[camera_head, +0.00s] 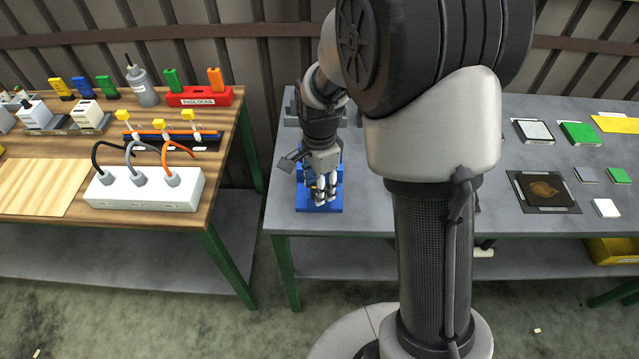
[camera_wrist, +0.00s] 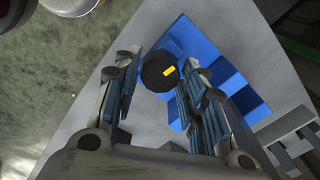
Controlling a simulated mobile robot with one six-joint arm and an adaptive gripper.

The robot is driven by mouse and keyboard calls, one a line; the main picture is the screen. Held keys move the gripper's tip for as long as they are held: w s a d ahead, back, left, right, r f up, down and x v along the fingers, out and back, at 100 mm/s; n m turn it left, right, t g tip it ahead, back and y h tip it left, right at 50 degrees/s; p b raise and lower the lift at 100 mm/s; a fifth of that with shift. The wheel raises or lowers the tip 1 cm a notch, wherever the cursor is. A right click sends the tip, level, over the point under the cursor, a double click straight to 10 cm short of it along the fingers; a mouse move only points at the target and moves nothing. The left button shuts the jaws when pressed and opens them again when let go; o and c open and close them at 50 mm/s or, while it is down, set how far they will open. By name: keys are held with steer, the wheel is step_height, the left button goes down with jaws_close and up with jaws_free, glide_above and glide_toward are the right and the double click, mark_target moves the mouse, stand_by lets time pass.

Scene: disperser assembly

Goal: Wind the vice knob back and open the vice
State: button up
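The blue vice (camera_head: 334,208) sits at the front left of the grey table, partly hidden behind my gripper. In the wrist view the vice (camera_wrist: 240,92) shows its blue body, with the round black knob (camera_wrist: 154,76) in front of it. The knob has a yellow mark on its face. My gripper (camera_wrist: 160,66) is open, with one finger on each side of the knob. A small gap shows at the left finger; I cannot tell whether the right finger touches. In the head view my gripper (camera_head: 322,194) points down at the vice, and the knob cannot be made out.
A wooden bench on the left holds a white power strip (camera_head: 150,190) and a red padlock box (camera_head: 200,97). A dark square plate (camera_head: 543,191) and several small tiles lie on the right of the grey table (camera_head: 300,222). A grey bracket (camera_wrist: 290,135) stands beside the vice.

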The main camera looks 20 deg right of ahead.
steer(key=c, duration=0.6)
steer(key=shift+n, duration=0.4)
steer(key=n+p, duration=0.1)
steer(key=n, duration=0.1)
steer(key=shift+n+p, duration=0.4)
steer(key=n+p, duration=0.1)
steer(key=n, duration=0.2)
steer(key=shift+n, duration=0.3)
steer(key=n+p, duration=0.2)
steer(key=n, duration=0.3)
steer(key=shift+a+n+p, duration=0.1)
steer(key=shift+n+p, duration=0.35)
steer(key=shift+n, duration=1.95)
